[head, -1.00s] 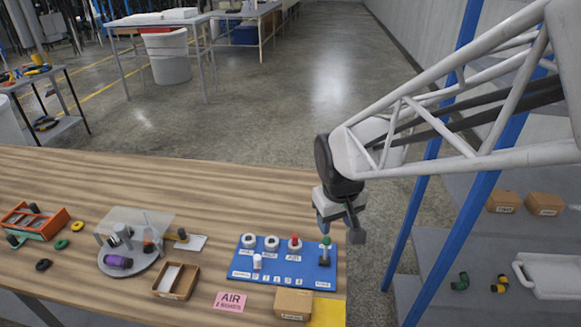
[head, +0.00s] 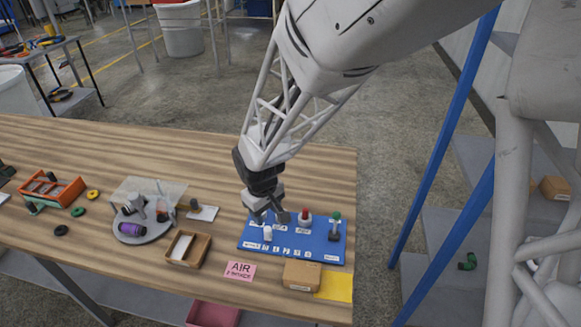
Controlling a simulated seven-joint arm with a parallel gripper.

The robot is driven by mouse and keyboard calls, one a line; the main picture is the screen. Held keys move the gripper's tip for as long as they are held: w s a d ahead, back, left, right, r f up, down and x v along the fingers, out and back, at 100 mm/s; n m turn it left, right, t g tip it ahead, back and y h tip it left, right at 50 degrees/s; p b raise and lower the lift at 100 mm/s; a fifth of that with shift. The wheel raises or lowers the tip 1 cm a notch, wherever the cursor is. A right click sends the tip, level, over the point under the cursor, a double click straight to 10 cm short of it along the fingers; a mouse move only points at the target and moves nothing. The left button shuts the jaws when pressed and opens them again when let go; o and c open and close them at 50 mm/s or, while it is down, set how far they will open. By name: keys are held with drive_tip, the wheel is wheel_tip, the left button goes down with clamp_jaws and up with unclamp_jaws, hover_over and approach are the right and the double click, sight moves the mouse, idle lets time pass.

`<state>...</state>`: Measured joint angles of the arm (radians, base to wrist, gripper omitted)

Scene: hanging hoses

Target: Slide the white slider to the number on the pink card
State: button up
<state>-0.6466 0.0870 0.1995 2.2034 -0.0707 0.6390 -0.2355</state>
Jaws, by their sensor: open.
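The white slider (head: 267,233) stands upright near the left end of a row of small labels on the blue panel (head: 333,249). The pink card (head: 240,270) lies on the table in front of the panel. It reads "AIR" with a smaller second line that I cannot read surely. My gripper (head: 271,218) is open and empty, pointing down over the left part of the panel, just above and behind the slider in the picture. I cannot tell whether the fingers touch anything. My gripper partly hides the white knobs at the panel's back left.
A red knob (head: 305,215) and a green-topped lever (head: 335,227) stand on the panel's right. A cardboard box (head: 301,274) and a yellow sheet (head: 335,286) lie in front. A wooden tray (head: 189,260) and a grey round stand (head: 157,233) are to the left.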

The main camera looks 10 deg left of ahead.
sight(268, 228)
drive_tip(key=shift+f, duration=0.2)
idle(0.3)
drive_tip(key=shift+w+f, duration=0.1)
drive_tip(key=shift+f, duration=3.65)
drive_tip(key=shift+c, duration=0.3)
clamp_jaws()
